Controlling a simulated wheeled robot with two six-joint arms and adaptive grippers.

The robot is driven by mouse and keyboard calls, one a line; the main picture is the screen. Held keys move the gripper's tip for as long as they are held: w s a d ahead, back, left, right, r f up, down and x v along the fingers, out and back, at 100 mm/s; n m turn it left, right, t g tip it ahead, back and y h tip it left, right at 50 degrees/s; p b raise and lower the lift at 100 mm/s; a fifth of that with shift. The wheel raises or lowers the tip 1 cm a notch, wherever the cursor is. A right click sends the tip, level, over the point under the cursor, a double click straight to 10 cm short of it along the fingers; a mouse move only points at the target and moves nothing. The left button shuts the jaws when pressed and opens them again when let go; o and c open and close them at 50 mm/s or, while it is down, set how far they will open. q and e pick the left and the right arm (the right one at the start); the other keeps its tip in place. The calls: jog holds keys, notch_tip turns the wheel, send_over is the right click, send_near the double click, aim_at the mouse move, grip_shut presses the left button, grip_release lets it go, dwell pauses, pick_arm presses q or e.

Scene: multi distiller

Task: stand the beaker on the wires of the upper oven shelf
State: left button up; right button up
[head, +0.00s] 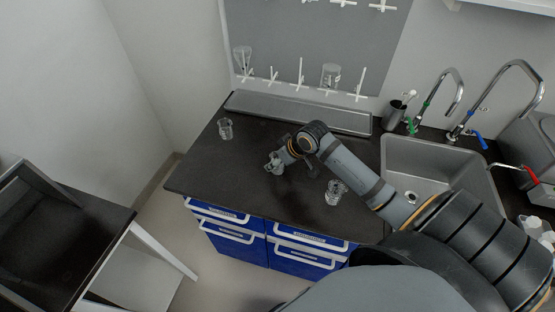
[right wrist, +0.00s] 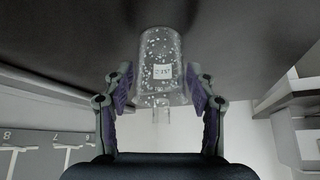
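A clear glass beaker (head: 275,162) stands on the black bench top at my right gripper (head: 282,159). In the right wrist view the beaker (right wrist: 160,65), with white speckles and a small white label, shows between the two fingers of my right gripper (right wrist: 160,88). The fingers are spread on either side, with a narrow gap showing between each pad and the glass, so the gripper looks open. Two other glass beakers stand on the bench, one at the back left (head: 226,128) and one beside my forearm (head: 336,193). My left gripper is not in view. I cannot make out oven shelf wires.
A sink (head: 425,165) with taps lies to the right. A grey pegboard (head: 310,50) holding glassware stands behind a metal tray (head: 300,112). Blue drawers (head: 240,243) are under the bench. A dark box-like thing (head: 30,205) is at the lower left, across a floor gap. The bench's left part is mostly clear.

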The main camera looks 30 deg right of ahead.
jog(key=shift+o, duration=0.3)
jog(key=shift+d+r, duration=0.1)
jog(key=shift+r, duration=0.2)
jog(key=p+v, duration=0.8)
jog(key=v, duration=0.3)
jog(key=shift+s+r+p, duration=0.25)
jog(key=shift+r+p, duration=0.05)
jog(key=shift+r, duration=0.05)
